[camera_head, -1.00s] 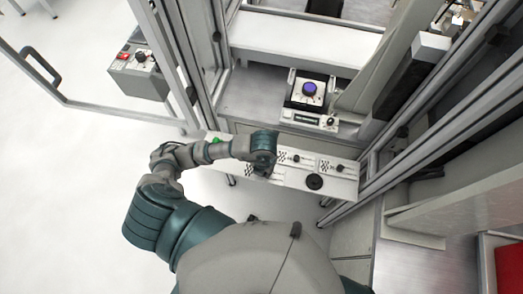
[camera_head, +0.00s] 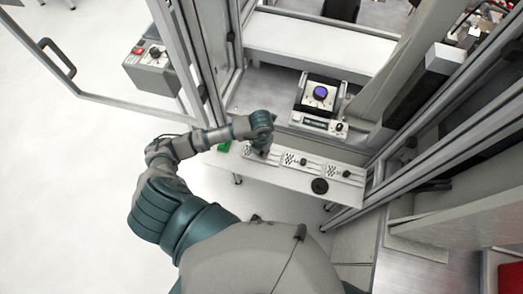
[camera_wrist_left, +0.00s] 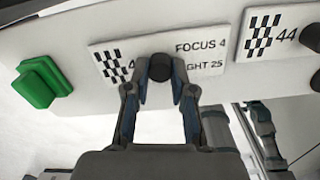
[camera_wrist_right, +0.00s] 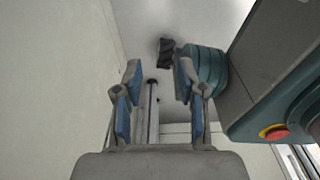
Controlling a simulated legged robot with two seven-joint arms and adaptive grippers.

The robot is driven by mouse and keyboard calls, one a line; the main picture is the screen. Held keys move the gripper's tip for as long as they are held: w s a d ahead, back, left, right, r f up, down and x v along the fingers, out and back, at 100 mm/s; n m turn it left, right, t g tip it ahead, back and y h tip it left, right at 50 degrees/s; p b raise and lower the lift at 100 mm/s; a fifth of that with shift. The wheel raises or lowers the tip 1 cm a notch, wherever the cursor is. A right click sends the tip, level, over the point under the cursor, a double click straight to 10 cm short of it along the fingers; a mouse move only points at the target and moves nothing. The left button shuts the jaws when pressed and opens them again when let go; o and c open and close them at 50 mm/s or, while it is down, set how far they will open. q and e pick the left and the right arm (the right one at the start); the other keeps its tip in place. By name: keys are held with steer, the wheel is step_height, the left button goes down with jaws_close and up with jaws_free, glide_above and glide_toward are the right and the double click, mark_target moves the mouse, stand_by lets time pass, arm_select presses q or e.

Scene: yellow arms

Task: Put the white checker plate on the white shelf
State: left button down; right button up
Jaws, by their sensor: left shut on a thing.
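A white checker plate (camera_wrist_left: 137,58) with a black-and-white check pattern and the words "FOCUS 4" has a dark round knob (camera_wrist_left: 161,67). My left gripper (camera_wrist_left: 160,80) is shut on this knob, one finger on each side. In the head view my left gripper (camera_head: 262,146) points down over the left part of the white shelf (camera_head: 289,181). The plate lies flat on or just above the shelf; I cannot tell which. My right gripper (camera_wrist_right: 157,75) is open and empty in its wrist view, and outside the head view.
Two similar checker plates (camera_head: 300,163) (camera_head: 345,173) and a black round piece (camera_head: 320,186) are on the shelf. A green block (camera_wrist_left: 43,82) is at its left end. Behind stands a device with a blue-purple knob (camera_head: 320,92). Metal frame posts (camera_head: 186,62) rise beside the opening.

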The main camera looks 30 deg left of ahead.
arm_select(q)
steer(key=shift+a+f, duration=0.1)
steer(key=shift+a, duration=0.05)
steer(key=c, duration=1.3)
jaws_free()
steer(key=shift+a, duration=0.2)
steer(key=o, duration=0.3)
steer(key=shift+a+f, duration=0.1)
steer(key=shift+a, duration=0.15)
steer(key=shift+d, duration=0.25)
steer(key=r, duration=0.4)
steer(key=shift+w+d+r, duration=0.1)
steer(key=shift+d+r, duration=0.15)
steer(key=shift+r, duration=0.1)
steer(key=r, duration=0.7)
steer(key=shift+a+r+p, duration=0.25)
steer(key=shift+r+p, duration=0.05)
arm_select(e)
steer(key=shift+s+r, duration=0.1)
steer(key=shift+s, duration=0.7)
